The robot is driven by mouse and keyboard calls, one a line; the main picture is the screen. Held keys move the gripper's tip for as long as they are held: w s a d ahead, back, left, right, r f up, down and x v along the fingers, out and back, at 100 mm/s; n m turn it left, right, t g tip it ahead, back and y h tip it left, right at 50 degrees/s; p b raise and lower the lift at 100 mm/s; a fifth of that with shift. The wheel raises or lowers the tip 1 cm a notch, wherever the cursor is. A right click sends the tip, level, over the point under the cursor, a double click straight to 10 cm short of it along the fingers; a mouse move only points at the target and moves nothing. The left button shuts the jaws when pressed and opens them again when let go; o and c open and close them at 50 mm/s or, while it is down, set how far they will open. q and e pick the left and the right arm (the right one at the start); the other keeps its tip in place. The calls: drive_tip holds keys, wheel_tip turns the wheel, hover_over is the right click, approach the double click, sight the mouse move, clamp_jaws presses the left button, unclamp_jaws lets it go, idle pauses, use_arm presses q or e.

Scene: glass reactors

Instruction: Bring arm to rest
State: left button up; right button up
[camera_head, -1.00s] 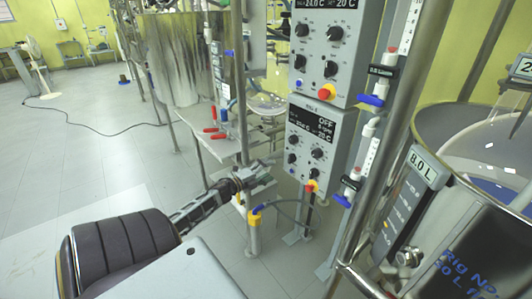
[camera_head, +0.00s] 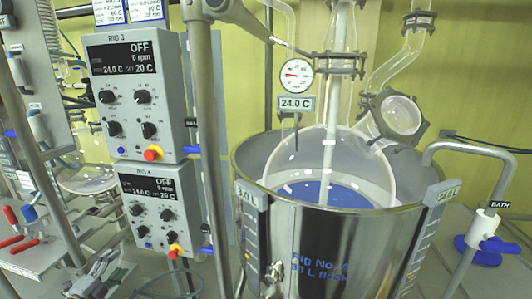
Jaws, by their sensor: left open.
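My left gripper (camera_head: 97,268) shows small at the bottom left edge of the head view, below and to the left of the lower control box (camera_head: 163,208). It is open, and I see nothing between its fingers. Most of my left arm is out of the picture. My right gripper is not in view.
A steel bath vessel (camera_head: 309,236) with a glass flask (camera_head: 331,151) fills the middle right. An upper control box (camera_head: 140,92) and a steel post (camera_head: 211,150) stand left of it. A bath pipe with a blue valve (camera_head: 486,249) is at right.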

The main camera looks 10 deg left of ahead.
use_arm(q)
drive_tip(key=s+d+f+n+g+y, duration=0.1)
drive_tip(key=s+d+f+n+g, duration=0.2)
drive_tip(key=f, duration=0.5)
drive_tip(key=s+d+f+n+g+y, duration=0.1)
drive_tip(key=s+d+f+n+g, duration=0.2)
drive_tip(key=d+f, duration=0.4)
drive_tip(key=s+d+f+n+g+y, duration=0.1)
drive_tip(key=s+d+f+n+y, duration=0.15)
drive_tip(key=f+n, duration=0.45)
drive_tip(key=s+d+f+g+h, duration=0.1)
drive_tip(key=s+d+f+g, duration=0.2)
drive_tip(key=s+d, duration=0.3)
drive_tip(key=s+d+f+n+g+h, duration=0.1)
drive_tip(key=s+d+f, duration=0.4)
drive_tip(key=d, duration=0.6)
drive_tip(key=s+d+f+n+g+h+p, duration=0.1)
drive_tip(key=s+d+f+g+h, duration=0.1)
drive_tip(key=s+d+f+g, duration=0.2)
drive_tip(key=s+d, duration=0.3)
drive_tip(key=d, duration=0.1)
drive_tip(key=shift+d+f+g, duration=0.25)
drive_tip(key=shift+d+g, duration=0.05)
drive_tip(key=shift+d, duration=0.05)
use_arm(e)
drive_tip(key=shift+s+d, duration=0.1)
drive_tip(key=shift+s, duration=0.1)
